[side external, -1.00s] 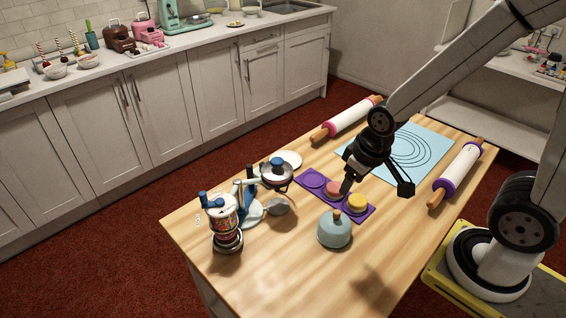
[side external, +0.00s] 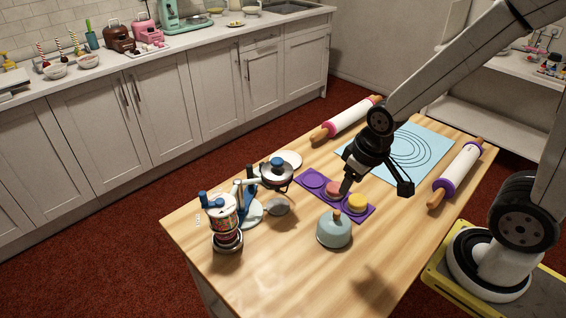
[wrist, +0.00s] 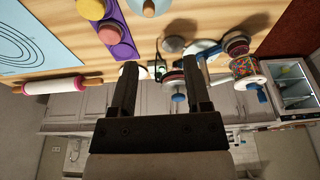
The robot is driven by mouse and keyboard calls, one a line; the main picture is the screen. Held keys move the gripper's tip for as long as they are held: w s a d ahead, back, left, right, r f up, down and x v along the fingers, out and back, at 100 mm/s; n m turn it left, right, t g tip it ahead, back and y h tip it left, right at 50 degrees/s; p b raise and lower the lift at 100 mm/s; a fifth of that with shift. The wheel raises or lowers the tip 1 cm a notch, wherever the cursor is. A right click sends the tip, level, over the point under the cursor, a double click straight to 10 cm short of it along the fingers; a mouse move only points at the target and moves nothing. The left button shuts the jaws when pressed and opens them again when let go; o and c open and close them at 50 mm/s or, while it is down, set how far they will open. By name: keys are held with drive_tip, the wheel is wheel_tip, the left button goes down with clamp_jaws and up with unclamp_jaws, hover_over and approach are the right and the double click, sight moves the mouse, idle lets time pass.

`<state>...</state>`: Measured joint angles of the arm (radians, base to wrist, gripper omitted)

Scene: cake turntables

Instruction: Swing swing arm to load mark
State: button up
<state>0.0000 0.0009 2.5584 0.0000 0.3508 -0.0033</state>
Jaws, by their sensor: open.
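The swing-arm device (side external: 247,192) stands at the left part of the wooden table, with a pale arm and a blue post. At its front left is a clear canister of colored sprinkles (side external: 225,217) with a blue-knobbed crank. A round lidded part with a blue knob (side external: 277,171) is at its other side. In the wrist view the sprinkle canister (wrist: 243,66) is at upper right. I cannot make out a load mark. My gripper (side external: 376,189) is open and empty above the purple tray, apart from the device. Its two fingers also show in the wrist view (wrist: 159,76).
A purple tray (side external: 312,179) holds pink and yellow round pieces. A pale blue dome (side external: 334,230) stands in front of it. Rolling pins lie at the back (side external: 346,119) and right (side external: 458,172), around a blue mat (side external: 425,145). The front table area is clear.

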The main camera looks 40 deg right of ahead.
sight(249, 166)
drive_tip(key=w+n, duration=0.4)
drive_tip(key=w, duration=0.2)
drive_tip(key=w+n, duration=0.5)
drive_tip(key=w, duration=0.1)
drive_tip(key=w+a+n+g, duration=0.1)
drive_tip(key=w+n, duration=0.4)
drive_tip(key=shift+w+a+r, duration=0.1)
drive_tip(key=shift+w+r, duration=0.25)
drive_tip(key=shift+w, duration=0.05)
drive_tip(key=shift+w+a+f+n+g, duration=0.3)
drive_tip(key=shift+w+f+n, duration=0.3)
drive_tip(key=shift+w+n, duration=1.9)
drive_tip(key=shift+w+a+f+n+g, duration=0.3)
drive_tip(key=shift+w+f+n, duration=0.35)
drive_tip(key=shift+w+n, duration=1.8)
drive_tip(key=shift+w+a+f+n+g, duration=0.2)
drive_tip(key=shift+w+a+f+n, duration=0.3)
drive_tip(key=shift+w+n, duration=1.95)
drive_tip(key=shift+s+d+f+n, duration=0.1)
drive_tip(key=shift+s+n, duration=0.6)
drive_tip(key=shift+f, duration=0.15)
drive_tip(key=shift+f, duration=4.65)
drive_tip(key=shift+c, duration=0.2)
drive_tip(key=shift+r, duration=0.1)
clamp_jaws()
